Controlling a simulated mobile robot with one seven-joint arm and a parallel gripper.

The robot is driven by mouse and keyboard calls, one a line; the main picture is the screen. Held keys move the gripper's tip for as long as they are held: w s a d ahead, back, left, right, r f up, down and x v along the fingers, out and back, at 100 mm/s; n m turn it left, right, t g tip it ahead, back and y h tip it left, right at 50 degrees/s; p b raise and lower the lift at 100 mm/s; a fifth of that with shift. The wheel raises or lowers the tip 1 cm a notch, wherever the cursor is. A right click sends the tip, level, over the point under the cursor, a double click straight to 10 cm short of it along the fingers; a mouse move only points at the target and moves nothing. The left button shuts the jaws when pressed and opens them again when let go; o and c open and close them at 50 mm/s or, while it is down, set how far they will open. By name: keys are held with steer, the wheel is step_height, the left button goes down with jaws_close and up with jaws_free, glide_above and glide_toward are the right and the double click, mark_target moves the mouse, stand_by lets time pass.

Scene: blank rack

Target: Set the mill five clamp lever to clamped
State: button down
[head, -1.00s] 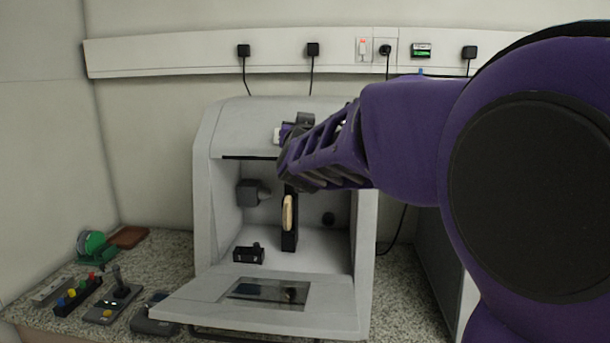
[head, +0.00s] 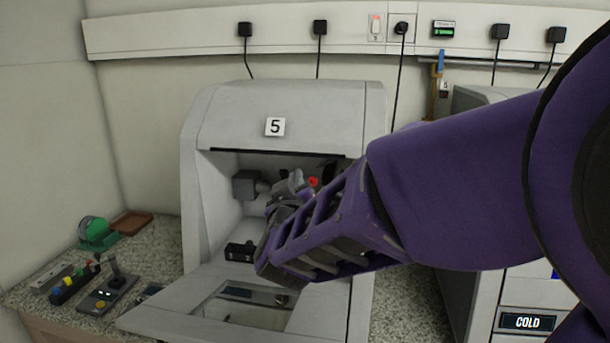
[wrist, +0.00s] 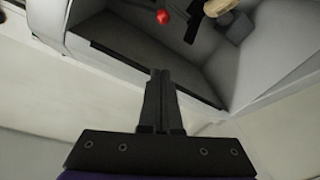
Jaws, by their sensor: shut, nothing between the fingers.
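The mill (head: 285,100) is a grey-white cabinet with a "5" label, and its front door (head: 195,305) is folded down. A red ball knob (head: 313,182) shows inside the opening, partly behind my arm; the wrist view also shows this knob (wrist: 162,16) at the top. I cannot make out the lever's shaft or its setting. My gripper (wrist: 160,73) is shut and empty, with its fingertips apart from the knob. In the head view my purple wrist crosses the front of the opening and hides much of the interior.
A tan piece (wrist: 220,6) on a dark holder is near the knob. A grey block (head: 245,185) and a small black box (head: 239,252) are inside the mill. A joystick box (head: 108,292) stands on the left counter. Another machine (head: 528,290) marked "COLD" stands right.

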steer(key=w+d+f, duration=0.2)
steer(key=w+f, duration=0.1)
steer(key=w, duration=0.5)
steer(key=shift+w+p, duration=0.3)
steer(key=shift+w, duration=0.1)
steer(key=shift+d+f+b, duration=0.1)
steer(key=shift+f+b, duration=0.05)
steer(key=shift+b, duration=0.15)
